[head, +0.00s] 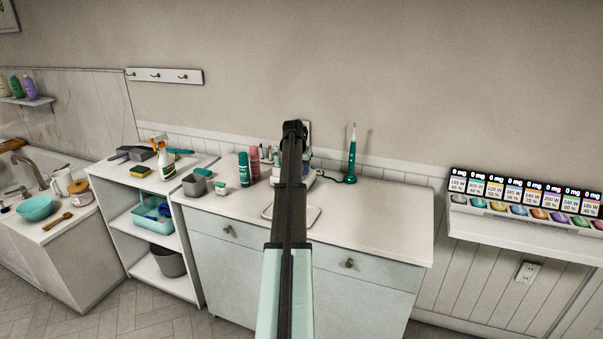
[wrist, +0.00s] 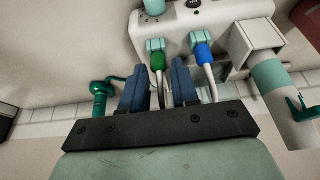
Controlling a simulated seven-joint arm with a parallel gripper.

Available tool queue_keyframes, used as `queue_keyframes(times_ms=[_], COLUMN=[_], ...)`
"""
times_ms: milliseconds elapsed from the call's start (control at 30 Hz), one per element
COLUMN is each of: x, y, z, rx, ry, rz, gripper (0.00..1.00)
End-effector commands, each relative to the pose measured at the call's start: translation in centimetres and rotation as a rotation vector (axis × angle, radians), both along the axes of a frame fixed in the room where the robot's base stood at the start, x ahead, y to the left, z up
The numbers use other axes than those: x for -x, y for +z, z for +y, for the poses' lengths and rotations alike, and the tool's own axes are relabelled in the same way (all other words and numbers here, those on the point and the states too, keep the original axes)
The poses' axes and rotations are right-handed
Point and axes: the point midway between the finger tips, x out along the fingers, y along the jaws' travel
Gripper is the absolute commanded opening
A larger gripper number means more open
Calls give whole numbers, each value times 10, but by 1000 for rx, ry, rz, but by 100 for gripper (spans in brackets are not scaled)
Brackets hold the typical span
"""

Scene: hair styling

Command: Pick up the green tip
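The green tip (wrist: 158,61) sits on a pale stem or hose below a teal holder on a white device (wrist: 215,14) in the wrist view. A similar blue tip (wrist: 203,53) is just to its right. My gripper (wrist: 159,66) is open, with its two dark blue fingers on either side of the green tip and its stem. A gap shows between the fingers and the stem. In the head view my gripper (head: 294,128) reaches over the back of the counter. My arm hides most of the device, and the green tip cannot be made out there.
The white counter (head: 385,215) holds a teal toothbrush (head: 351,160) to the right, with teal and pink cans (head: 243,167) to the left. A white tray (head: 312,215) lies in front. The wall is close behind. The counter's right side is clear.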

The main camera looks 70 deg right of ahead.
Motion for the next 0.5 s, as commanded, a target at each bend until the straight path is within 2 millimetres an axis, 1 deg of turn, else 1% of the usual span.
queue_keyframes(times_ms=[33,300,500], x=[0,0,0], y=[0,0,0], z=[0,0,0], rx=[0,0,0], ry=[0,0,0], rz=[0,0,0], gripper=[25,0,0])
